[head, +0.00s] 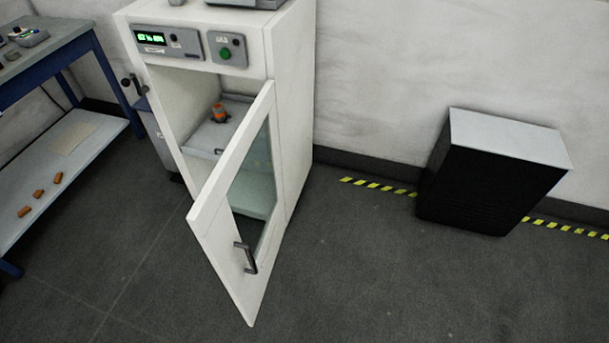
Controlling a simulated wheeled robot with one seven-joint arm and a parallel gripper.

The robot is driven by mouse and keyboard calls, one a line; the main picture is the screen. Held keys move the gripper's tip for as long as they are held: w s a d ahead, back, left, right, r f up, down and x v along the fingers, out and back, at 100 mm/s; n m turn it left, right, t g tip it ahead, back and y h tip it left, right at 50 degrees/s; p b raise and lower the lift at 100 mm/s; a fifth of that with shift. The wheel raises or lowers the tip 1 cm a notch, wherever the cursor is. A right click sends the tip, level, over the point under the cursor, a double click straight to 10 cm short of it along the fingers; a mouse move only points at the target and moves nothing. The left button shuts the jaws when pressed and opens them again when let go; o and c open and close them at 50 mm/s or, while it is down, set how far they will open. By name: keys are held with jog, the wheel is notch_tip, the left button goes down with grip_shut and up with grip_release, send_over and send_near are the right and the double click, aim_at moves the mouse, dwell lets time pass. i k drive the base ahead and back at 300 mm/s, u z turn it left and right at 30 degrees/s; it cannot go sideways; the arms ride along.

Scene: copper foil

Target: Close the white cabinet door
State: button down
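The white cabinet (292,110) stands against the wall, left of the middle in the head view. Its white door (213,205) has a glass pane and stands wide open, hinged on the cabinet's right side and swung out toward me. A dark handle (246,257) sits low near the door's free edge. Inside the cabinet, an orange and dark object (219,113) rests on a shelf; the lower inside is partly hidden by the door. My gripper is not in view.
A blue-framed bench (62,62) with a lower shelf stands at the left. A black box with a grey top (508,138) stands by the wall at the right, beside yellow-black floor tape (377,187). The floor (350,270) around the door is clear.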

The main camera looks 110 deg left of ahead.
aim_at(211, 218)
jog(key=u, duration=4.05)
jog(key=i, duration=0.95)
jog(key=z, duration=0.25)
jog(key=k, duration=0.7)
jog(key=z, duration=0.05)
